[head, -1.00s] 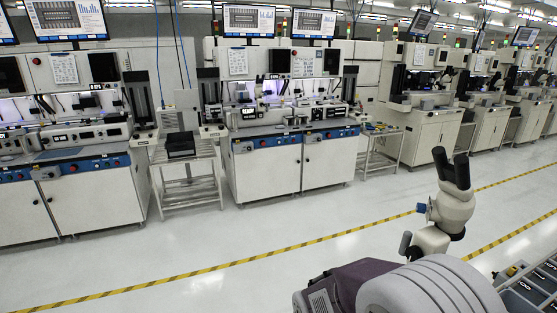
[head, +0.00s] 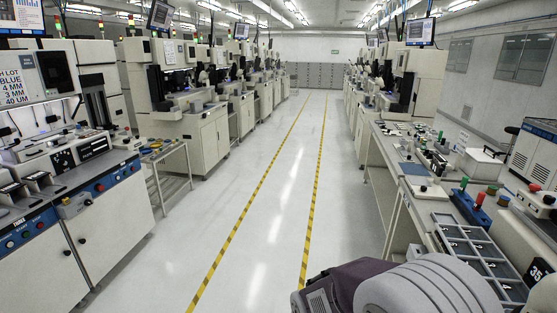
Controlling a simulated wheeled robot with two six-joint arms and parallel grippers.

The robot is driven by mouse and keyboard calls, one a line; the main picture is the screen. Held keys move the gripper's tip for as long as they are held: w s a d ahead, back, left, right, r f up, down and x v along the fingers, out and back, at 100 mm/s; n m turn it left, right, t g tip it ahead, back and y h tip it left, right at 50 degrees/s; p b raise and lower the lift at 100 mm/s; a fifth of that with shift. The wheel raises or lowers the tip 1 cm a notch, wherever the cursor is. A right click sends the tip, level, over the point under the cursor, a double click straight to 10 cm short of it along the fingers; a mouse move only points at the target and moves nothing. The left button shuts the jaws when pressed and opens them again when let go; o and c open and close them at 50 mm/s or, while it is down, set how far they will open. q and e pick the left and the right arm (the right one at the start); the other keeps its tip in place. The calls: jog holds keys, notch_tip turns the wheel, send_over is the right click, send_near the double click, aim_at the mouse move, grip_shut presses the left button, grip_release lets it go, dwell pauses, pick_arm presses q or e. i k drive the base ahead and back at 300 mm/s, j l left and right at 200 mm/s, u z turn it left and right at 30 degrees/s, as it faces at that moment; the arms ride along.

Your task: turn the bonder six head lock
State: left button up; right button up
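Rows of bonder machines stand on both sides of an aisle. The nearest machine in the left row (head: 65,165) has blue front panels with red and dark knobs. More bonders (head: 180,115) recede along the left, and others (head: 395,85) along the right. I cannot tell which one is bonder six, and no head lock can be made out at this distance. Neither of my grippers is in view. A grey and purple part at the bottom right looks like my own body.
A clear white aisle (head: 265,170) runs between two yellow-black floor lines to a far wall. At right, a bench holds a divided tray (head: 478,255), a blue block (head: 470,208) with red and green knobs, and small devices. A small side table (head: 160,150) stands at left.

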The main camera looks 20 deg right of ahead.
aim_at(534, 188)
jog(key=i+l+z, duration=0.25)
jog(key=i+z, duration=0.6)
jog(key=z, duration=0.15)
jog(key=i+z, duration=0.5)
jog(key=i+j+z, duration=0.3)
jog(key=z, duration=0.2)
jog(key=i+j+z, duration=0.6)
jog(key=j+z, duration=0.35)
